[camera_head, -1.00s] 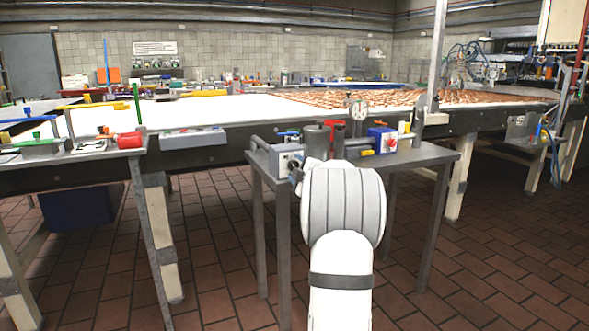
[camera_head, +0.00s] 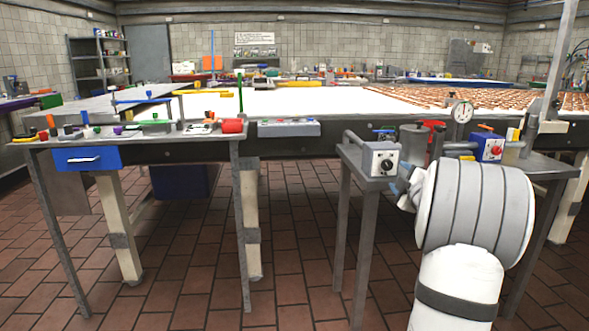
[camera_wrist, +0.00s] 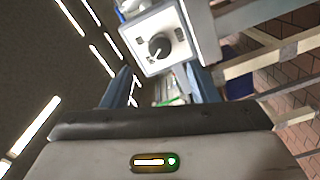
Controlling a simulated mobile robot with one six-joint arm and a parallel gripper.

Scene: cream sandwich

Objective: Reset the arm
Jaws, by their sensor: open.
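My arm rises from the lower right of the head view, its white and grey links in front of the small grey side table (camera_head: 352,160). My gripper (camera_head: 399,180) is mostly hidden behind the arm, with a bluish part showing beside the grey control box with a black knob (camera_head: 381,158). In the wrist view my gripper (camera_wrist: 162,86) has its two blue-grey fingers apart, with nothing held. The knob box (camera_wrist: 160,42) shows just beyond and between the fingertips. I cannot tell whether a finger touches it.
A workbench with a blue drawer (camera_head: 87,158) is at left. A long white conveyor (camera_head: 300,103) runs behind. Tiled floor (camera_head: 295,250) is open between the tables.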

